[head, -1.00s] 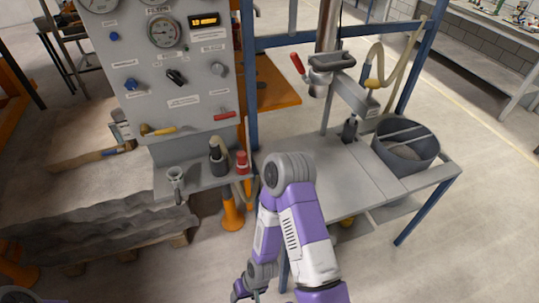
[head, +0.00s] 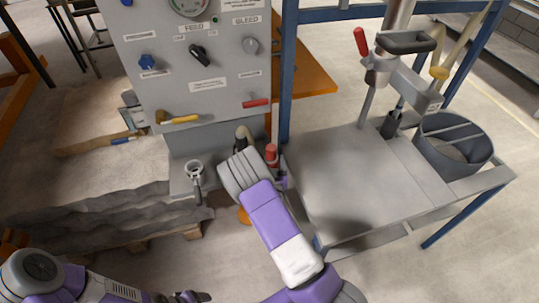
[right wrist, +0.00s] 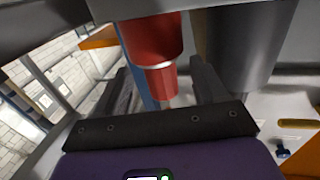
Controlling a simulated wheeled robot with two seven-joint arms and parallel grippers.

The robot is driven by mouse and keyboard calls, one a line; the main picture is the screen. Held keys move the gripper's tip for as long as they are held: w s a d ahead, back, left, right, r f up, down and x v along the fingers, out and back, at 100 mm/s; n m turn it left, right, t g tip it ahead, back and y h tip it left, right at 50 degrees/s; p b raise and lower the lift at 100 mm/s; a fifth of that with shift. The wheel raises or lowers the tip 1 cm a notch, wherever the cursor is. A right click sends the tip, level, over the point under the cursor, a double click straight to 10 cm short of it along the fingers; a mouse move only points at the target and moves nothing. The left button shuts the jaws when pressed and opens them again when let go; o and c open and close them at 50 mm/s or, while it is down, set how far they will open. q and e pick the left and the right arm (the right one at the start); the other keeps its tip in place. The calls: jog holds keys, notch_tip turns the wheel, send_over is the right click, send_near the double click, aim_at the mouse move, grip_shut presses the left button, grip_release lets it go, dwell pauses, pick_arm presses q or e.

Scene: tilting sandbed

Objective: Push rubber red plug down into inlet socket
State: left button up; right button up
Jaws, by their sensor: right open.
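The red rubber plug (head: 271,153) stands upright at the right end of the small grey shelf below the panel. In the right wrist view the red plug (right wrist: 153,50) hangs into the space between my right gripper's fingers (right wrist: 163,78), which are apart. In the head view my right wrist hides most of that gripper (head: 279,181) beside the plug. A dark fitting with a hose (head: 240,142) is just left of the plug. A metal cup-like fitting (head: 195,174) sits further left. I cannot tell which is the inlet socket. My left gripper (head: 190,297) is at the bottom edge, partly cut off.
The control panel (head: 225,60) with knobs and a red lever (head: 256,103) rises behind the shelf. A steel table (head: 350,190) stands at right, with a blue post (head: 288,75) and a grey bucket (head: 450,155). The sandbed (head: 90,190) is at left.

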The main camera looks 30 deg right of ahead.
jog(key=x, duration=0.5)
jog(key=shift+w+d+r, duration=0.2)
jog(key=shift+w, duration=0.05)
jog(key=c, duration=1.2)
jog(key=shift+r, duration=0.1)
